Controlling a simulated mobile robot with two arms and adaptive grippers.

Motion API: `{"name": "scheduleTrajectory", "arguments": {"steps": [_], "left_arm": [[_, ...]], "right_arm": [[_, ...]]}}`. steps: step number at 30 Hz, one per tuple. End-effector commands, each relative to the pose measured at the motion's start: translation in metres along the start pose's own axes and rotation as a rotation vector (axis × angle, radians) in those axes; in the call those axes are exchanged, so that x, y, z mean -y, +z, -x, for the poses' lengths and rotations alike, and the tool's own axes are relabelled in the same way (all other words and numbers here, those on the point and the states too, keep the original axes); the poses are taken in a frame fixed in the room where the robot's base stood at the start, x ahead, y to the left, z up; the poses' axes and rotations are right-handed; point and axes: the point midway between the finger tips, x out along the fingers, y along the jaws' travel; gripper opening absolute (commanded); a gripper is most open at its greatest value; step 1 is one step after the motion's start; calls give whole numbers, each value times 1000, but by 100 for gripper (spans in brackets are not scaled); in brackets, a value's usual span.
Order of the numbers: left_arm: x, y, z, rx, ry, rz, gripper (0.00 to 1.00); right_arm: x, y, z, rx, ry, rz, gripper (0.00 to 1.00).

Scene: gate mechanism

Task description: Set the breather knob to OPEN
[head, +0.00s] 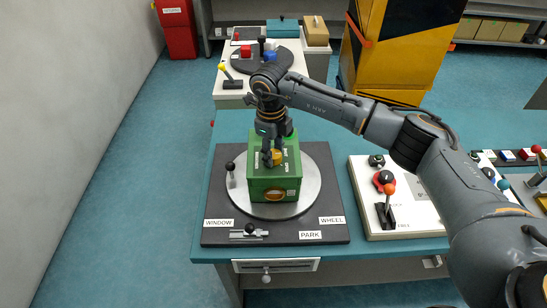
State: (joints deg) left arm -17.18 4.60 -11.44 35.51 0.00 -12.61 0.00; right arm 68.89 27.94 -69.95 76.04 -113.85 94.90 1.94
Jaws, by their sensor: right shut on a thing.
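A green box (263,188) stands on a round metal turntable (308,190) on the teal table. An orange-yellow knob (278,156) on top of the box shows just at the gripper's fingers and is partly hidden by them. Small white labels are beside it, too small to read. My right gripper (271,160) points down onto the box top and is shut on the knob. My left gripper is not in view. The knob's pointing direction cannot be told.
A black-knobbed lever (231,172) stands at the turntable's left edge. A slider (249,231) lies in front, near the PARK label (311,235). A white panel with an orange-tipped lever (389,190) is to the right, under my right arm.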

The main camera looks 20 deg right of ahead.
Motion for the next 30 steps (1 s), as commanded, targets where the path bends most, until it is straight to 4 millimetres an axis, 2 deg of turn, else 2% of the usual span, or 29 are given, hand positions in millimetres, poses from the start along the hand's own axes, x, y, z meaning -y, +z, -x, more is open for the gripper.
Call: {"name": "scheduleTrajectory", "arguments": {"steps": [1, 12, 21, 30], "left_arm": [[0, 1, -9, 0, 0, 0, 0], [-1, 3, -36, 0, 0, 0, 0], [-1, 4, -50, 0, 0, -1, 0], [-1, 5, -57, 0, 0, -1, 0]], "right_arm": [[0, 1, -4, -1, -2, -42, 8], [1, 1, -3, -23, -1, -392, 8], [1, 2, -2, -38, 0, -634, 8], [2, 1, 0, -49, 0, -779, 8]]}}
